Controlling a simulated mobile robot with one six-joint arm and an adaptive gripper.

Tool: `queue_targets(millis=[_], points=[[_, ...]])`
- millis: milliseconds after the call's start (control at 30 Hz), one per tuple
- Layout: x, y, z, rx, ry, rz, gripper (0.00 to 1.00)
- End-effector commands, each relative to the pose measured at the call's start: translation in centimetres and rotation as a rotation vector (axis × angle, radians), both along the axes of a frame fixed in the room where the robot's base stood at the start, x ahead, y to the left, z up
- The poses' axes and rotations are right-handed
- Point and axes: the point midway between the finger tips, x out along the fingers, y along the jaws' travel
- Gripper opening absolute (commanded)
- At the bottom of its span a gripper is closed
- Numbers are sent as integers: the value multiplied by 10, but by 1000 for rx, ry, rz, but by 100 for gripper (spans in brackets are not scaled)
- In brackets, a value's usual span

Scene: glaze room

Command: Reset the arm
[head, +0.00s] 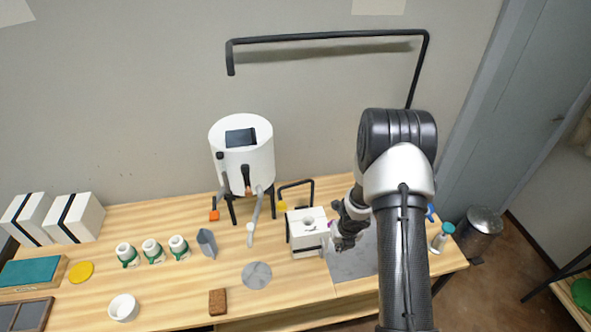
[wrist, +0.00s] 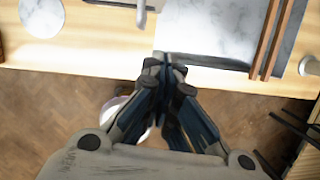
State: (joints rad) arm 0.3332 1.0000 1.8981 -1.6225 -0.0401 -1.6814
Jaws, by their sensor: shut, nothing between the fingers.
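The marbled slab (wrist: 205,25) lies just past the fingertips there. My arm hides part of the slab and table in the head view.
A white drum-shaped machine (head: 243,165) stands at the back. Several small items, including white-and-green cups (head: 153,251), a white bowl (head: 123,308) and a brown block (head: 217,302), sit to the left.

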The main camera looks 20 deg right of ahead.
Motion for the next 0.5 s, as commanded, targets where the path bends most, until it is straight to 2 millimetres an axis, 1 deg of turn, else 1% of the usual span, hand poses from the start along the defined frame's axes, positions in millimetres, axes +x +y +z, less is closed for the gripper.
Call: queue_targets(millis=[100,167,267,367,400,467,500], points=[[1,0,0,-1,-2,-3,0],[4,-2,4,-5,-11,-24,0],[15,-8,21,-20,-51,-132,0],[27,-15,55,-34,-127,-335,0],[30,-18,71,-33,-164,-438,0],[30,-21,95,-23,-221,-601,0],[27,-22,111,-10,-257,-709,0]])
